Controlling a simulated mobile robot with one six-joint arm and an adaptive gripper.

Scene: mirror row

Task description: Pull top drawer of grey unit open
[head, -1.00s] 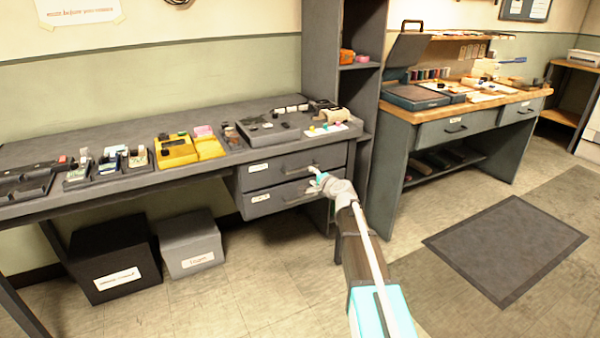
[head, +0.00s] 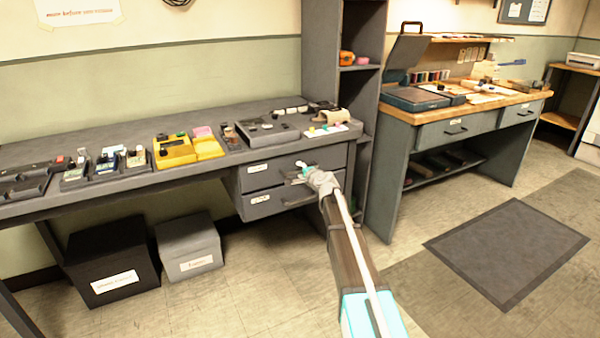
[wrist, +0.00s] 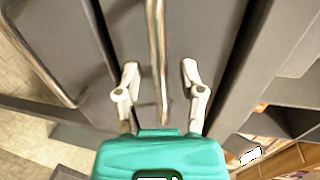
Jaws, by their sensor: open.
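The grey unit hangs under the right end of the long grey bench, with two labelled drawers. Its top drawer (head: 268,177) looks closed in the head view. The top drawer's bar handle (wrist: 157,40) runs lengthwise between my fingers in the wrist view. My gripper (wrist: 160,72) is open, with one finger on each side of this bar and gaps to both. In the head view my gripper (head: 302,172) is in front of the top drawer and partly hides its handle. The lower drawer (head: 262,207) is closed below; its handle (wrist: 45,60) shows at left in the wrist view.
Small devices and a yellow tray (head: 175,151) stand on the grey bench (head: 110,128). A black box (head: 112,262) and a grey box (head: 188,248) sit on the floor beneath. A tall grey shelf (head: 342,110) stands right of the unit. The floor before the drawers is open.

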